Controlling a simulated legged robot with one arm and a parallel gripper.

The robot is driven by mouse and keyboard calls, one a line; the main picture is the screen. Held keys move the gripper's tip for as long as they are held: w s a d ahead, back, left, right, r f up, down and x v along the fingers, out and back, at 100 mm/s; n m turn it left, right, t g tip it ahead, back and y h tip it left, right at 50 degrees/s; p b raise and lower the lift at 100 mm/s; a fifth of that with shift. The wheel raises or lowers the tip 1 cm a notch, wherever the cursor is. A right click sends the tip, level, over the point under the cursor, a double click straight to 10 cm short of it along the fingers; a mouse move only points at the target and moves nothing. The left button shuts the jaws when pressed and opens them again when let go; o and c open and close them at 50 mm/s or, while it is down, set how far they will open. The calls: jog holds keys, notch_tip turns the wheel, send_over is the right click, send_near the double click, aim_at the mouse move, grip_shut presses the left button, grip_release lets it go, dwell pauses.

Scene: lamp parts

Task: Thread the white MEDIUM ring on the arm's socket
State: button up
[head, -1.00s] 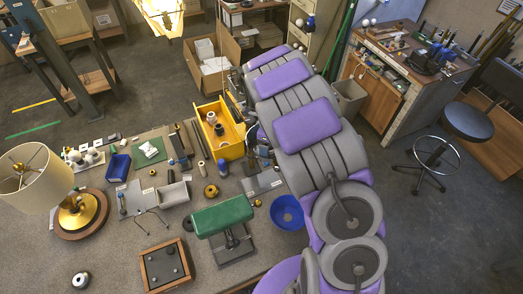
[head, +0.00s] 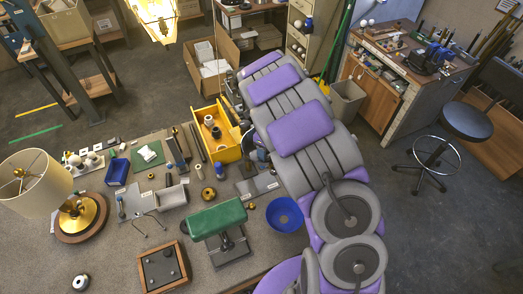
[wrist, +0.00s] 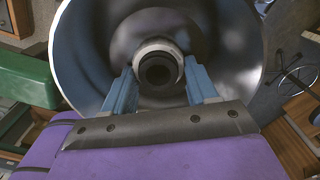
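In the wrist view, a white ring (wrist: 150,46) sits around the mouth of a dark round socket (wrist: 158,74), in the middle of a wide, shiny, bowl-shaped metal shade (wrist: 222,36). My gripper (wrist: 160,72) points into the shade. Its two blue fingers stand apart, with one tip on each side of the ring. I cannot tell whether the tips touch the ring or sit just clear of it. How far the ring is on the socket is also unclear. In the head view my purple and grey arm hides the gripper, ring and socket.
The workbench holds a lamp with a cream shade (head: 35,183), a green padded block (head: 216,217), a blue bowl (head: 285,214), a wooden-framed tray (head: 163,266) and a yellow bin (head: 225,152). A stool (head: 466,122) stands on clear floor at the right.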

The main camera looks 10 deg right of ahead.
jog(key=o, duration=0.5)
jog(key=shift+s+a+f, duration=0.15)
jog(key=shift+a+f, duration=0.05)
jog(key=shift+c, duration=0.2)
jog(key=shift+r, duration=0.35)
notch_tip(320, 180, up, 17)
jog(key=b, duration=0.2)
jog(key=s+f+n+b, duration=0.6)
jog(key=s+n, duration=0.3)
jog(key=s, duration=0.3)
jog(key=s+a+f+n+g+b, duration=0.1)
jog(key=s+f+n+b, duration=0.5)
jog(key=s+n, duration=0.3)
jog(key=s+f+n+b, duration=0.5)
jog(key=s+n+b, duration=0.3)
jog(key=s, duration=0.8)
jog(key=shift+a+f+n+g, duration=0.35)
jog(key=shift+f+n+g, duration=0.05)
jog(key=shift+n, duration=0.2)
